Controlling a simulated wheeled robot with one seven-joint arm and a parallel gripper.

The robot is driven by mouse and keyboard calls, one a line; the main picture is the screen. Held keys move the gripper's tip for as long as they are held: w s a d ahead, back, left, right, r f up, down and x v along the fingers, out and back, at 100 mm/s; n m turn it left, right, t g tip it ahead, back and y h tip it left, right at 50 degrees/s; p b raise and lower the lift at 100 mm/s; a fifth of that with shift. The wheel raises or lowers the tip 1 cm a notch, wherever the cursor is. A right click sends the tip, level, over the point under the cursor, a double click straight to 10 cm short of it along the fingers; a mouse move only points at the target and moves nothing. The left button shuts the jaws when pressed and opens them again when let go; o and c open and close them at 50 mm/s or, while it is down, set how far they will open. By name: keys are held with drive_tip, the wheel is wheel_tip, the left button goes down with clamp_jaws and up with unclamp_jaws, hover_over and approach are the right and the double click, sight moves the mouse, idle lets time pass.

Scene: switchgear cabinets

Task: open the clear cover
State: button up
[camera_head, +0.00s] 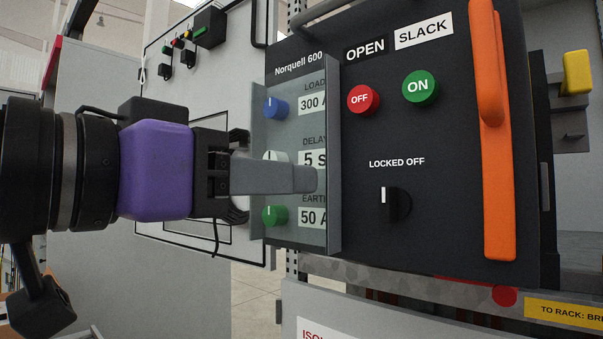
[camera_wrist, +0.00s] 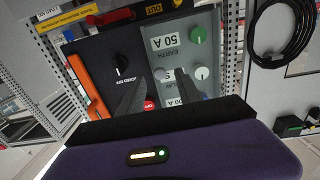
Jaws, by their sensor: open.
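The clear cover (camera_head: 333,150) is a see-through panel with raised side edges on the dark Norquell 600 front. It appears closed over a blue, a white and a green knob and their labels LOAD, DELAY and EARTH. My gripper (camera_head: 312,180) reaches in from the left, in front of the cover, with its fingertips near the cover's right edge. In the wrist view, which is upside down, my gripper's (camera_wrist: 160,82) two fingers are apart, with nothing held between them. The cover (camera_wrist: 170,48) lies beyond them there. I cannot tell whether a finger touches it.
Right of the cover are a red OFF button (camera_head: 363,99), a green ON button (camera_head: 420,87) and a black rotary switch (camera_head: 397,204) at LOCKED OFF. A long orange handle (camera_head: 499,190) stands out farther right. A coiled black cable (camera_wrist: 283,35) hangs beside the panel.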

sight(284, 156)
drive_tip(key=shift+x, duration=1.7)
clamp_jaws()
